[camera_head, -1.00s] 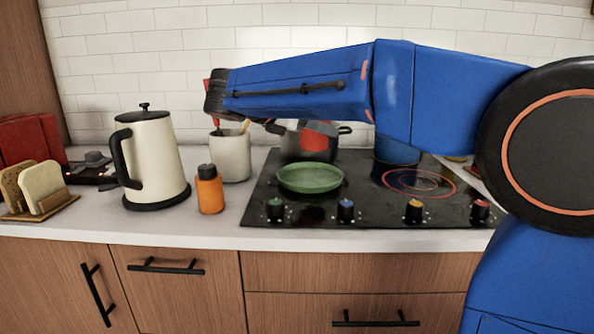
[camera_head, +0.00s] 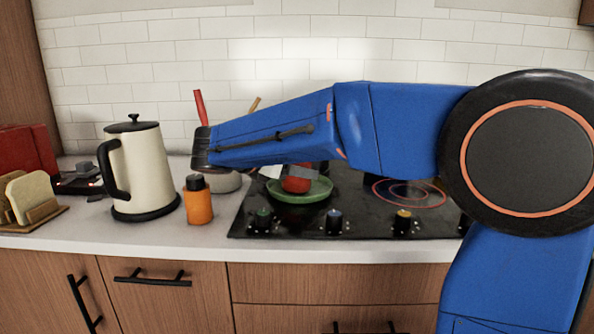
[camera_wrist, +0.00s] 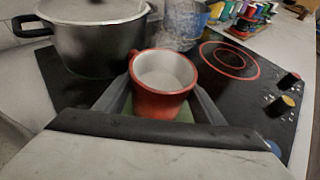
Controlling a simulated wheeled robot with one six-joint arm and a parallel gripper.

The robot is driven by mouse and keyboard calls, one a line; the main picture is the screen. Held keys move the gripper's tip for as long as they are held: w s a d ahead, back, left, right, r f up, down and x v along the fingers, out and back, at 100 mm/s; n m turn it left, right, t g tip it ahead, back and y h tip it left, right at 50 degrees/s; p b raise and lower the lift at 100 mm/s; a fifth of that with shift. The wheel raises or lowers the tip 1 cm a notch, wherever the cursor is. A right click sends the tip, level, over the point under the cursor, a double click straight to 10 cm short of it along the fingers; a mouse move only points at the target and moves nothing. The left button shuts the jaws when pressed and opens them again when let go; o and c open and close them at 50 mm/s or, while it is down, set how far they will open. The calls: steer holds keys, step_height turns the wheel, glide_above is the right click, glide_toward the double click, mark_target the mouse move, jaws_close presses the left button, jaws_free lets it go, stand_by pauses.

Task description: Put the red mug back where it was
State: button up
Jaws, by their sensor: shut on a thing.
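The red mug (camera_wrist: 158,104) sits upright between the two fingers of my gripper (camera_wrist: 160,92) in the wrist view, its white inside open to the camera and empty. My gripper is shut on it. In the head view the mug (camera_head: 296,185) shows below my forearm, at the green pan (camera_head: 303,197) on the cooktop. I cannot tell whether the mug touches the pan. A strip of green shows beside the mug in the wrist view. My forearm hides part of the cooktop's back.
A dark pot (camera_wrist: 95,45) stands close to the mug on the black cooktop (camera_head: 350,220). An orange bottle (camera_head: 198,205), a cream kettle (camera_head: 140,170) and a utensil crock (camera_head: 226,182) stand left of the cooktop. Ringed burner (camera_head: 410,192) area is clear.

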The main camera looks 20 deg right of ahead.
steer(key=shift+f, duration=0.1)
steer(key=o, duration=1.4)
steer(key=v, duration=1.2)
